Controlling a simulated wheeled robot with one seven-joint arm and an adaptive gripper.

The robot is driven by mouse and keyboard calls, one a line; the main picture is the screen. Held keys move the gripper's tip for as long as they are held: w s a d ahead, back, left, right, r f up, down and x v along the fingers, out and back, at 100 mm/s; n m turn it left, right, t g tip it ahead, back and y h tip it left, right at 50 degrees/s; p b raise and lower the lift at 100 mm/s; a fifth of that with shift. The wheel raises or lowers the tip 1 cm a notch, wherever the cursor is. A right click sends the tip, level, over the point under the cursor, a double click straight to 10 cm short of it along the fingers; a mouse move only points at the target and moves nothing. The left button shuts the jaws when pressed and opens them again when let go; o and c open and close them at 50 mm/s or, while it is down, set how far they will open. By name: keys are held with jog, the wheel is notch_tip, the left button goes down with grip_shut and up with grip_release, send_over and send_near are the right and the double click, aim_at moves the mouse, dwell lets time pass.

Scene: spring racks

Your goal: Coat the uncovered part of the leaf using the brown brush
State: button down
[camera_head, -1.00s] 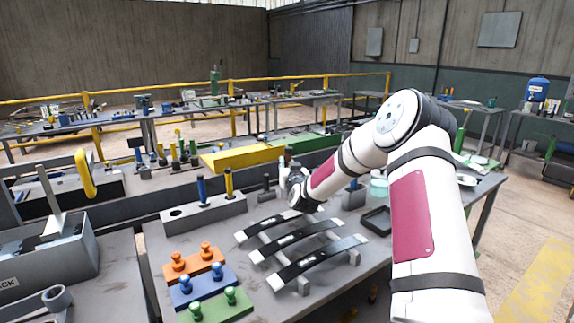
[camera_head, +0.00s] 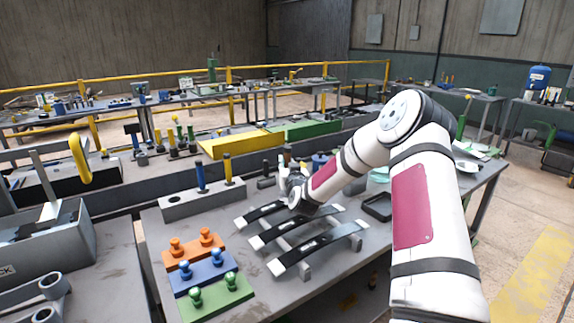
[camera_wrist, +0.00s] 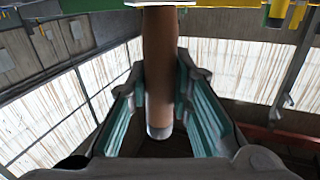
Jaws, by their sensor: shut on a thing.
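Three dark, curved leaves lie side by side across supports on the grey bench: a back leaf (camera_head: 262,213), a middle leaf (camera_head: 275,234) and a front leaf (camera_head: 314,248). Their ends are pale, and the front leaf has a small pale mark on top. My gripper (camera_head: 297,196) is low over the right part of the back and middle leaves and hides some of them. In the wrist view my gripper (camera_wrist: 160,95) is shut on the brown brush (camera_wrist: 158,65), with the handle between both fingers. The bristles are hidden, so contact with a leaf cannot be told.
A grey rack (camera_head: 205,203) holds a blue-handled brush (camera_head: 200,177) and a yellow-handled brush (camera_head: 228,168). Orange (camera_head: 194,250), blue (camera_head: 206,273) and green (camera_head: 217,297) knobbed blocks stand front left. A black tray (camera_head: 377,207) lies right of the leaves.

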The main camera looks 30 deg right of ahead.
jog(key=shift+f+b, duration=0.4)
jog(key=shift+f, duration=0.6)
dwell(0.3)
jog(key=shift+d+b, duration=0.9)
jog(key=shift+d, duration=2.45)
jog(key=shift+a+p, duration=0.5)
jog(key=shift+a, duration=2.95)
